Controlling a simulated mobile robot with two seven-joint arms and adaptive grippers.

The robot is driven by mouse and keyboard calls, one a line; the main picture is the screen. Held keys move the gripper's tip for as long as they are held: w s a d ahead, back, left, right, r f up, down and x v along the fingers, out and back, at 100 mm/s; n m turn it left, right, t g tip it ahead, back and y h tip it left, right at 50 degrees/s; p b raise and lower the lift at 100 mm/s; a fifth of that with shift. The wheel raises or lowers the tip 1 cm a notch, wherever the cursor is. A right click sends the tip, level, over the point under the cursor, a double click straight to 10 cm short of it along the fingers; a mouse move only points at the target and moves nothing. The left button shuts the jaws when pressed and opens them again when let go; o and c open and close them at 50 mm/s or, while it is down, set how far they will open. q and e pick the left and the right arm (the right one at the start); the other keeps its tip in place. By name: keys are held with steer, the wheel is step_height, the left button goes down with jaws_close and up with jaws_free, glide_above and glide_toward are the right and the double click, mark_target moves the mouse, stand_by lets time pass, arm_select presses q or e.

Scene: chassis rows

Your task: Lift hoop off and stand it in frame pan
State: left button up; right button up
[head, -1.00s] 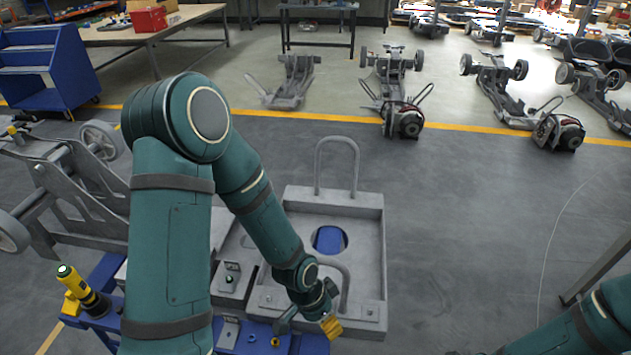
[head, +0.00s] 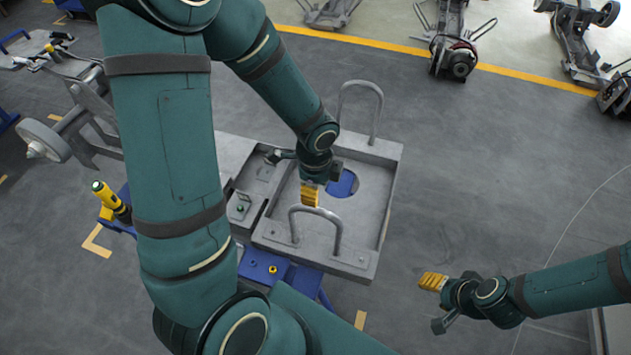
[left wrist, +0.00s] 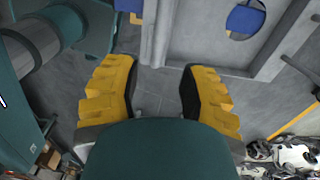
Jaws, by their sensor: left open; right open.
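The grey frame pan (head: 375,235) lies in the middle of the head view, with a round opening over blue. One grey hoop (head: 318,212) stands upright at its near side, and another hoop (head: 361,84) stands at its far edge. I cannot tell which hoop the task means. My left gripper (head: 310,195) is over the pan, just behind the near hoop's top in the picture; its height is unclear. In the left wrist view its yellow fingers (left wrist: 158,95) are apart with nothing between them. My right gripper (head: 434,282) is open and empty, right of the pan.
A small grey block (head: 240,206) sits beside the pan. A wheeled chassis (head: 75,125) is at left, others at the back. The floor right of the pan is clear.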

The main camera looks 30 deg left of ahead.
arm_select(q)
steer(key=shift+f+b, duration=3.75)
steer(key=shift+f, duration=0.85)
arm_select(e)
step_height(320, 180, down, 9)
steer(key=shift+a, duration=0.15)
steer(key=shift+w, duration=0.1)
arm_select(q)
jaws_close()
steer(key=shift+r+p, duration=2.55)
steer(key=shift+r, duration=0.4)
arm_select(e)
steer(key=shift+r, duration=2.5)
steer(key=shift+r, duration=0.1)
arm_select(q)
steer(key=shift+r+p, duration=1.3)
steer(key=shift+r, duration=0.15)
steer(key=shift+r+p, duration=0.85)
steer(key=shift+r, duration=0.55)
arm_select(e)
steer(key=shift+r, duration=2.05)
